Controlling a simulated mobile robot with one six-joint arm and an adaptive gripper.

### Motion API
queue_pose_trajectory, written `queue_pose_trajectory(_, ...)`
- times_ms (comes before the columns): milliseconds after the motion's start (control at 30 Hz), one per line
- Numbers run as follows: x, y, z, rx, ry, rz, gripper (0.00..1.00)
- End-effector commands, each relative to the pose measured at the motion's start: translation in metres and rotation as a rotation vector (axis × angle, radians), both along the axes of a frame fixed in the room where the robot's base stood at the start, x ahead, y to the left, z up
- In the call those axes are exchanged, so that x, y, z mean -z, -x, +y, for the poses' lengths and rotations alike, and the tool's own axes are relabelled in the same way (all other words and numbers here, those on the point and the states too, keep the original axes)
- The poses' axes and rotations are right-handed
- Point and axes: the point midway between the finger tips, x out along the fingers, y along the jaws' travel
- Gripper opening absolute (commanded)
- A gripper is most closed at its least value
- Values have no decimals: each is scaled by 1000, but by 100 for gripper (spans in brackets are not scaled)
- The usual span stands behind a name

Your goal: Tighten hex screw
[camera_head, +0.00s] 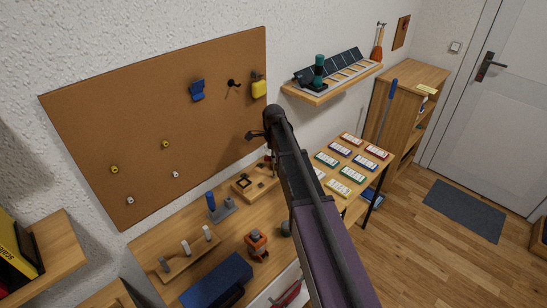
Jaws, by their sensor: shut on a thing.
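A brown cork board (90,110) hangs on the white wall. On its lower left are small round screw-like heads: two yellow ones (114,169) (166,144) and two pale ones (130,200) (175,174). I cannot tell which of them has a hex socket. My arm reaches up from the bottom right, and my gripper (256,134) is at its far end, in front of the board's lower right edge. It is shut on a small dark thing, too small and dark to name. The gripper is well right of the screw-like heads and apart from them.
A blue holder (197,91), a black item (232,82) and a yellow item (259,88) are on the board's upper right. Below are a workbench with a peg rack (188,252), a blue box (218,281) and an orange device (257,244). A shelf (330,88) is at right.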

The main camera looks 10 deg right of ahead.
Motion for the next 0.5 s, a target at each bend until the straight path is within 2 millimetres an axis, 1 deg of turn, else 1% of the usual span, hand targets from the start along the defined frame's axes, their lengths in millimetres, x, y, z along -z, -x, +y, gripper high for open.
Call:
queue_pose_trajectory(33, 1, 3, 0, 36, -1, 7, 0)
queue_pose_trajectory(300, 1, 3, 0, 235, 0, 6, 0)
queue_pose_trajectory(500, 1, 3, 0, 289, 0, 6, 0)
